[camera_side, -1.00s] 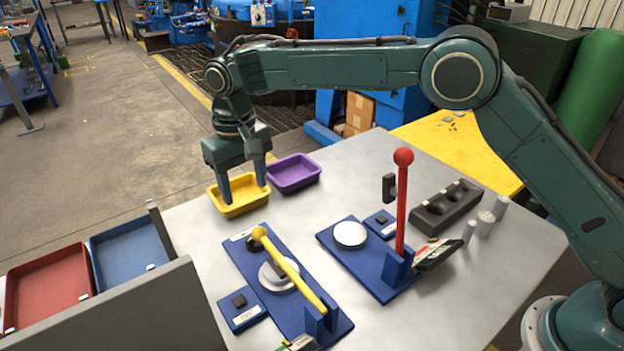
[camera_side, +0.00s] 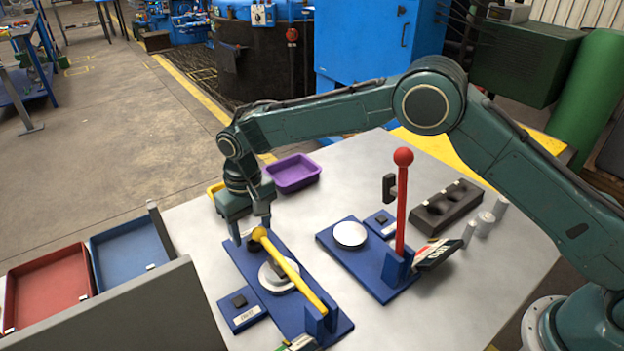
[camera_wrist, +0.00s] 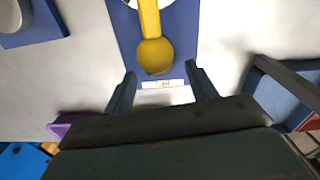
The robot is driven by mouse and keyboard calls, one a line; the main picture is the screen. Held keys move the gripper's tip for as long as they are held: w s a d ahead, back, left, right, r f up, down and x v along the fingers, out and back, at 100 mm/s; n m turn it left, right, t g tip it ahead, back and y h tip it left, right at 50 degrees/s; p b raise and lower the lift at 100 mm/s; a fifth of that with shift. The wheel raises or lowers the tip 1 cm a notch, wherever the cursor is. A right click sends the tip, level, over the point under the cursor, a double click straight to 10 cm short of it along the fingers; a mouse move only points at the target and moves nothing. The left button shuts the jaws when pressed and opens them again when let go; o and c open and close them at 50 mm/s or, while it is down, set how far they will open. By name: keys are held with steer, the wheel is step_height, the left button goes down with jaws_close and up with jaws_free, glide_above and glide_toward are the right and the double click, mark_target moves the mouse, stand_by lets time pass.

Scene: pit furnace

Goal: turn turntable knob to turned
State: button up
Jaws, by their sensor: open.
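No part is marked as the turntable knob, and I cannot tell which it is. A yellow lever (camera_side: 290,272) with a ball end lies low over a pale round disc (camera_side: 272,277) on a blue base (camera_side: 318,331). The ball (camera_wrist: 154,56) shows in the wrist view. A second blue base (camera_side: 370,275) carries a white round disc (camera_side: 349,234) and an upright red lever (camera_side: 402,205). My gripper (camera_side: 251,233) is open and empty at the yellow lever's ball end. In the wrist view its fingertips (camera_wrist: 160,80) are spread, with the ball just beyond them, between their lines.
A purple tray (camera_side: 293,174) and a partly hidden yellow tray (camera_side: 213,190) stand behind my gripper. Red (camera_side: 48,285) and blue (camera_side: 128,250) trays are at the left, by a grey panel (camera_side: 130,308). A dark block (camera_side: 447,208) and metal cylinders (camera_side: 486,224) are at the right.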

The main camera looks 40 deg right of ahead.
steer(key=shift+f, duration=1.3)
steer(key=c, duration=1)
steer(key=shift+m, duration=0.5)
steer(key=m, duration=0.2)
steer(key=shift+m, duration=0.3)
steer(key=shift+d+r+m, duration=0.1)
steer(key=shift+m, duration=1.8)
